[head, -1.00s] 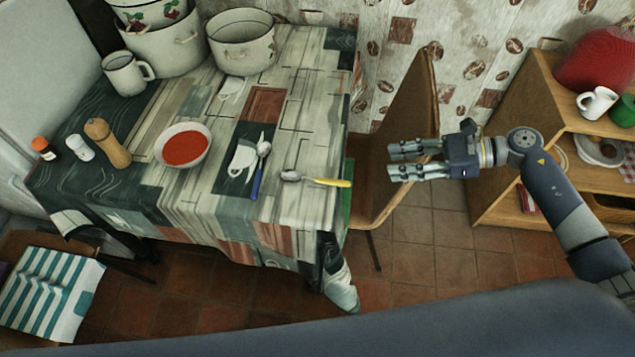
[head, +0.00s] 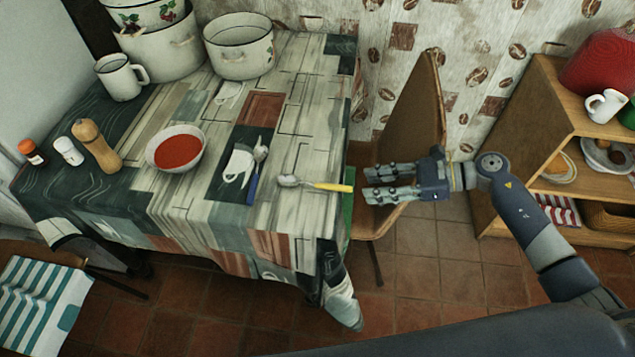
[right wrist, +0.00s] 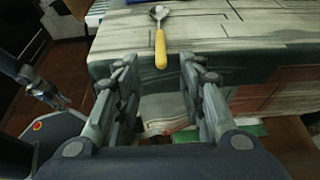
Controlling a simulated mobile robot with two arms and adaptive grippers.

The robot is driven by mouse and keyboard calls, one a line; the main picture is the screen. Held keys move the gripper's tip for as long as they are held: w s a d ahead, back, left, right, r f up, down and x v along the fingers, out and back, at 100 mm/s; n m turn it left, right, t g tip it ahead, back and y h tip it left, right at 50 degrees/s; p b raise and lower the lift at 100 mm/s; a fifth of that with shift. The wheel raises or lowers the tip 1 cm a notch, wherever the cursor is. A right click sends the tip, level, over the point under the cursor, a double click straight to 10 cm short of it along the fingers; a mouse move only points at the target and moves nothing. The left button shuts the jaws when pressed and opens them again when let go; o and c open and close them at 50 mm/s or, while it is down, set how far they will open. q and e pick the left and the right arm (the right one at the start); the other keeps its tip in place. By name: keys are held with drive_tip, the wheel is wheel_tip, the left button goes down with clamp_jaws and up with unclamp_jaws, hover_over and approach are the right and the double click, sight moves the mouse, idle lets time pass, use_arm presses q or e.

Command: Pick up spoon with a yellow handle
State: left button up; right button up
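The spoon with a yellow handle (head: 330,187) lies near the right edge of the table (head: 225,220), its bowl to the left and its handle toward my right gripper. My right gripper (head: 366,184) is open and empty, just off the table's right edge, a short gap from the handle's end. In the right wrist view the spoon's yellow handle (right wrist: 160,48) points toward the gap between the open fingers (right wrist: 158,90). The spoon lies beyond the fingertips, apart from them. My left gripper does not show in the head view; an arm at the left of the right wrist view is unclear.
A blue-handled spoon (head: 253,188) lies left of the yellow one. A bowl of red soup (head: 178,150) and enamel pots (head: 238,60) stand on the table. A wooden chair (head: 412,120) is behind my right gripper, and a shelf (head: 535,130) stands at the right.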

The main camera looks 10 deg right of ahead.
sight(344, 187)
drive_tip(key=p+x, duration=0.1)
drive_tip(key=x, duration=0.1)
drive_tip(key=p+x, duration=0.1)
drive_tip(key=x, duration=0.2)
drive_tip(key=shift+w+a+r, duration=0.1)
drive_tip(key=shift+w+a, duration=0.1)
drive_tip(key=shift+a, duration=0.15)
clamp_jaws()
